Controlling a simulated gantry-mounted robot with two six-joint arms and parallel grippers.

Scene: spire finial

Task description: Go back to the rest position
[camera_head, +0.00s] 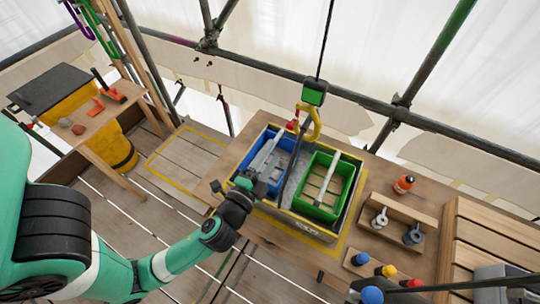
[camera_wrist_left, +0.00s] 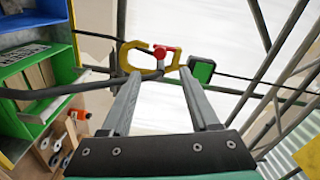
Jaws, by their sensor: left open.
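My left arm comes in from the left in the head view. Its gripper (camera_head: 268,160) is over the blue bin (camera_head: 250,177), and from that view I cannot tell its height above the bin. In the left wrist view the two grey fingers of the gripper (camera_wrist_left: 161,80) are apart with nothing between them. Beyond the fingertips is a yellow hook (camera_head: 316,125) with a red part, which also shows in the wrist view (camera_wrist_left: 131,54). A green block (camera_head: 314,92) hangs on a cable above the hook. My right gripper is not in view.
A green bin (camera_head: 319,213) stands beside the blue one in a yellow-edged crate on the wooden table. An orange bottle (camera_head: 404,184) and a wooden rack with grey eye-shaped parts (camera_head: 380,218) stand to the right. Scaffold poles run behind.

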